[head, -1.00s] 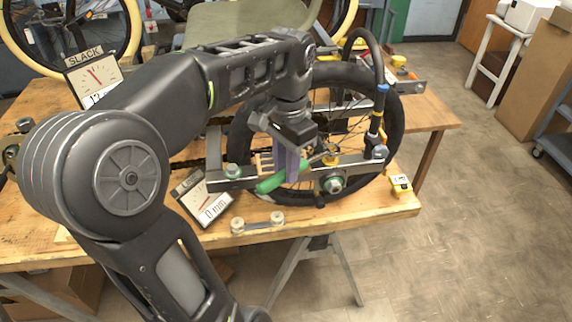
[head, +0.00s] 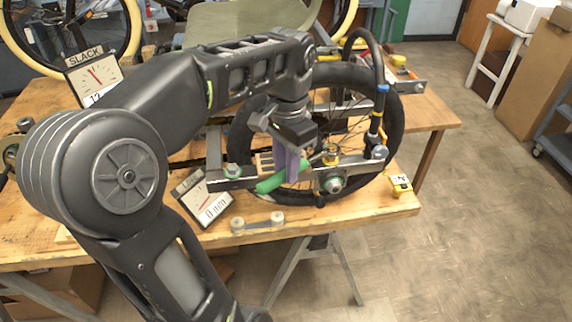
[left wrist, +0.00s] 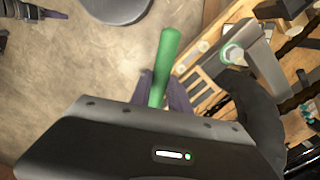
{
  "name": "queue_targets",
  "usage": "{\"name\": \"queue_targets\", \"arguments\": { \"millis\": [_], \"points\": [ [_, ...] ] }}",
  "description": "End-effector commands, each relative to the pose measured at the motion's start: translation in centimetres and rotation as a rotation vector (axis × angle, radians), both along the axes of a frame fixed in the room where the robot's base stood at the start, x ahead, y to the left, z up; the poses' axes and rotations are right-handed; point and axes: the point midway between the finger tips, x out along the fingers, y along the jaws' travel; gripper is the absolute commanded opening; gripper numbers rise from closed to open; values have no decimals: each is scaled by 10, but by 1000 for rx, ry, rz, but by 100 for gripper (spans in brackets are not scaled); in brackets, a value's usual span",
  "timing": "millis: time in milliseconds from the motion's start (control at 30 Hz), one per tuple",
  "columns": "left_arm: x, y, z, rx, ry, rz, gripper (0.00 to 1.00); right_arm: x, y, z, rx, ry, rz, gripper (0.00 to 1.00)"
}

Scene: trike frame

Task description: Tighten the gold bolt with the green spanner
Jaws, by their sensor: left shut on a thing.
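My left gripper (head: 290,168), with purple fingers, is shut on the green spanner (head: 269,185) above the near rail of the trike frame (head: 358,168). The green handle sticks out to the lower left; it also shows in the left wrist view (left wrist: 165,60). The spanner's far end points right, close to the gold bolt (head: 331,153) on the rail. I cannot tell whether its jaw is around the bolt or beside it. A dark part with a purplish tip, probably my right gripper (left wrist: 50,14), shows at the top left of the left wrist view; its opening is unclear.
A black-tyred wheel (head: 391,110) stands behind the rail. A dial card reading 0 mm (head: 203,200) leans in front of it, and a SLACK dial (head: 93,76) stands at the left. A small yellow box (head: 400,184) sits at the wooden bench's right edge.

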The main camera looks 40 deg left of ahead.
Motion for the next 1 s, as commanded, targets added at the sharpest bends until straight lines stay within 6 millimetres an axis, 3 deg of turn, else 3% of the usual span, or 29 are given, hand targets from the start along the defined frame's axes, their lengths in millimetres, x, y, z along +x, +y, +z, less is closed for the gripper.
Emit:
{"name": "queue_targets", "arguments": {
  "millis": [1000],
  "points": [
    [0,0,-8,0,-1,0,0,0,0,-5,0,0,0,36]
  ]
}}
